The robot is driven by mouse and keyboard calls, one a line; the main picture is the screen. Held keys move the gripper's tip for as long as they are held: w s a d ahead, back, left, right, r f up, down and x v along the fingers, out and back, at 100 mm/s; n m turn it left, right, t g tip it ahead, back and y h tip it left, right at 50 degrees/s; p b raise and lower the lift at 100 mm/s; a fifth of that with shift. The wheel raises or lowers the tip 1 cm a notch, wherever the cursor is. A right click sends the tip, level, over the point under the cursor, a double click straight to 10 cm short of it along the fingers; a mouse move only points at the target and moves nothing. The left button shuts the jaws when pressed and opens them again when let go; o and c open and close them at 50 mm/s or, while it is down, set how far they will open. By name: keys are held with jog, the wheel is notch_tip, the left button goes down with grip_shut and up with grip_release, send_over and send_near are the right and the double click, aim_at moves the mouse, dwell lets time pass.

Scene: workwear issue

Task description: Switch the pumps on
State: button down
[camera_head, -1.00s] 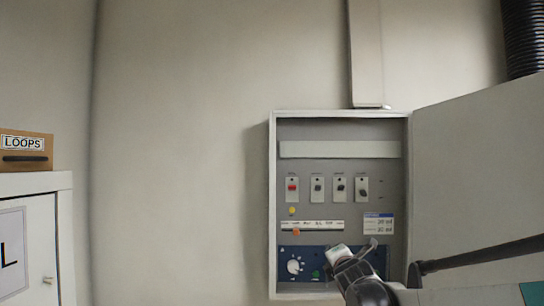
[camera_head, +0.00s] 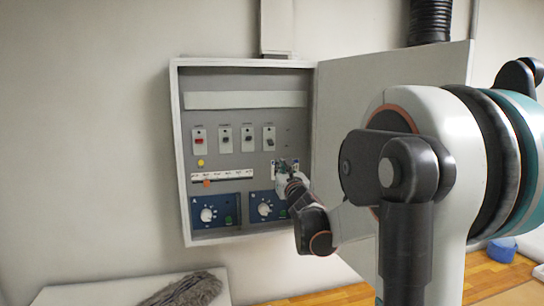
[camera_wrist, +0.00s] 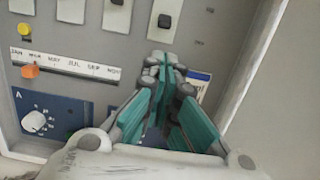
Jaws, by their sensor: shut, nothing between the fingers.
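An open wall cabinet (camera_head: 178,130) holds a grey control panel with a row of several small switches. The leftmost switch (camera_head: 199,141) is red; the others, such as the rightmost switch (camera_head: 269,138), have dark levers. Their labels are too small to read, so I cannot tell which one is for the pumps. My gripper (camera_head: 285,164) is shut and empty, in front of the panel's right side, below the rightmost switch. In the wrist view, my fingertips (camera_wrist: 166,60) point up at the panel, just under that switch (camera_wrist: 165,19). I cannot tell whether they touch the panel.
Below the switches are a yellow lamp (camera_head: 201,163), a month strip (camera_head: 232,175) with an orange marker (camera_head: 207,183), and blue knob panels A (camera_head: 206,200) and B. My gripper partly hides a white-and-blue label and panel B (camera_head: 262,197). The cabinet door (camera_head: 345,100) stands open at right.

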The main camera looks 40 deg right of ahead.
aim_at(271, 143)
jog(key=p+x, duration=0.3)
jog(key=x, duration=0.7)
jog(key=shift+s+a+r+b, duration=0.2)
jog(key=shift+s+r+b, duration=0.15)
jog(key=shift+b, duration=0.4)
dwell(0.4)
jog(key=shift+s+a+r+b, duration=0.1)
jog(key=shift+s+r+b, duration=0.15)
jog(key=shift+b, duration=0.15)
jog(key=shift+s+a+r+b, duration=0.1)
jog(key=shift+s+r+b, duration=0.25)
jog(key=shift+r, duration=0.25)
jog(key=shift+w, duration=0.1)
